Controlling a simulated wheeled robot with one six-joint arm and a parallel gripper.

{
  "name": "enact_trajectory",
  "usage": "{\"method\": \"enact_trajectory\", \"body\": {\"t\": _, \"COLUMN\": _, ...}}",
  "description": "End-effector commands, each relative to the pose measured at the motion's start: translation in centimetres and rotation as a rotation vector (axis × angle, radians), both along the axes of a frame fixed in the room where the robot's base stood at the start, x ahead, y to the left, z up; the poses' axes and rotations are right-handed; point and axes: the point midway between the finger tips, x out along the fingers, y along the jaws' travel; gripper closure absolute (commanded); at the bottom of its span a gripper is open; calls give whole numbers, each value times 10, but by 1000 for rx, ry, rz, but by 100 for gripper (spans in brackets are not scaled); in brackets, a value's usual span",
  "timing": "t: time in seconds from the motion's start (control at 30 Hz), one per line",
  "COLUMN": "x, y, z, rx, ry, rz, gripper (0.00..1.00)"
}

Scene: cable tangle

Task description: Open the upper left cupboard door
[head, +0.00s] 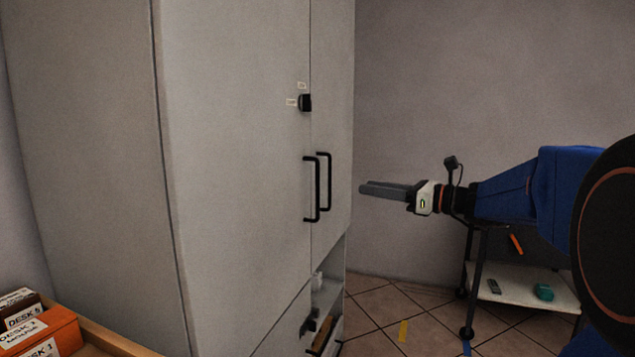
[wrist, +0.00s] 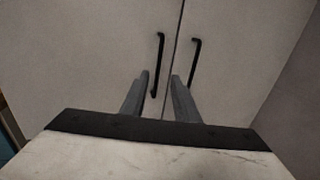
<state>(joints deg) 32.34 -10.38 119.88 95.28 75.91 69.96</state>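The upper left cupboard door (head: 235,150) is a grey panel and looks shut. Its black bar handle (head: 311,190) is upright near the door's right edge. In the wrist view the left door (wrist: 90,60) and its handle (wrist: 160,60) show ahead. My gripper (head: 363,190) is right of the handles in the head view, apart from them and at about their height. Its two fingers (wrist: 160,78) are apart with nothing held. In the wrist view the left handle appears between the fingertips, further off.
The upper right door (head: 331,110) has a matching handle (wrist: 194,62) close by. A black knob (head: 305,102) sits above the left handle. Open shelves (head: 328,290) are below.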

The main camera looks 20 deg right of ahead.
Motion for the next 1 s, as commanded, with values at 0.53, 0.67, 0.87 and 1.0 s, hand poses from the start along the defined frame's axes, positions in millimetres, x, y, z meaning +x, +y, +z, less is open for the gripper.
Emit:
{"method": "enact_trajectory", "body": {"t": 0.53, "x": 49, "y": 48, "z": -1, "rx": -3, "ry": 0, "rz": 4, "gripper": 72}}
{"method": "enact_trajectory", "body": {"t": 0.67, "x": 63, "y": 61, "z": -1, "rx": -4, "ry": 0, "rz": 4, "gripper": 72}}
{"method": "enact_trajectory", "body": {"t": 0.87, "x": 85, "y": 81, "z": -1, "rx": -4, "ry": 0, "rz": 5, "gripper": 72}}
{"method": "enact_trajectory", "body": {"t": 1.0, "x": 101, "y": 95, "z": -1, "rx": -4, "ry": 1, "rz": 4, "gripper": 72}}
